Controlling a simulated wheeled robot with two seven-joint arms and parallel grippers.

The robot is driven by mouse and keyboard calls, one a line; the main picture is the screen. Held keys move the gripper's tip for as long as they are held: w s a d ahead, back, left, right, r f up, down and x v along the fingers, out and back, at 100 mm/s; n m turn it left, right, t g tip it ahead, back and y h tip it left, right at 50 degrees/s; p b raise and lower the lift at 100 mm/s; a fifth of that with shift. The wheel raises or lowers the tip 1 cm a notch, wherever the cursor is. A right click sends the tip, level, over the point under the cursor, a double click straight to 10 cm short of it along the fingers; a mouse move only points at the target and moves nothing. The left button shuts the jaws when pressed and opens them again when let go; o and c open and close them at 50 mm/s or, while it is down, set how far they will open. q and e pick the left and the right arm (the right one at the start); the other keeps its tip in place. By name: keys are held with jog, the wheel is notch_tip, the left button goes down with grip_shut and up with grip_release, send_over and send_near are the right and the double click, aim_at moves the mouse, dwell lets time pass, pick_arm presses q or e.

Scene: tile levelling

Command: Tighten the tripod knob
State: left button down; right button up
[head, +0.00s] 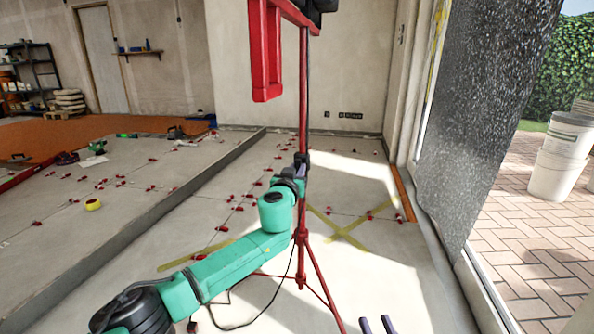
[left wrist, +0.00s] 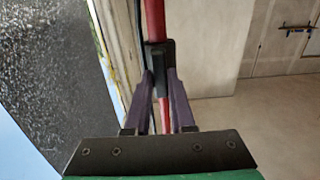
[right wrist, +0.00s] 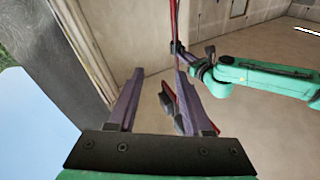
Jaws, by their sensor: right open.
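The red tripod (head: 304,90) stands upright in the middle of the head view, with a black collar and knob on its pole. The knob (left wrist: 161,62) shows in the left wrist view. My left gripper (head: 302,168) is at the pole, its fingers narrowed on either side of a black part of the knob. The fingers hide part of it. My right gripper (head: 376,324) shows only as two fingertips at the bottom edge of the head view.
A red frame (head: 266,50) hangs from the tripod's top. The tripod's legs and a black cable (head: 245,322) spread over the tiled floor, which has several red levelling clips. A raised floor edge (head: 150,228) runs left; white buckets (head: 562,155) stand outside at right.

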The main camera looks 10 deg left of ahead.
pick_arm(q)
jog(key=shift+f, duration=0.1)
pick_arm(e)
jog(key=shift+f, duration=0.1)
pick_arm(q)
jog(key=m+p, duration=0.2)
jog(key=m, duration=0.3)
jog(key=shift+d+m, duration=0.15)
jog(key=shift+m, duration=0.65)
pick_arm(e)
jog(key=s+a+f+g+h, duration=0.1)
jog(key=s+f+g, duration=0.2)
jog(key=s+f, duration=0.45)
jog(key=s+f+g, duration=0.4)
jog(key=f, duration=0.6)
pick_arm(q)
jog(key=m+p, duration=0.1)
jog(key=m, duration=0.2)
jog(key=m+p, duration=0.1)
jog(key=m, duration=0.3)
jog(key=m+p, duration=0.2)
jog(key=m, duration=0.2)
jog(key=shift+d+f, duration=0.15)
jog(key=shift+f, duration=0.1)
pick_arm(e)
notch_tip(320, 180, up, 5)
jog(key=shift+w+f, duration=0.1)
pick_arm(q)
jog(key=shift+m, duration=0.3)
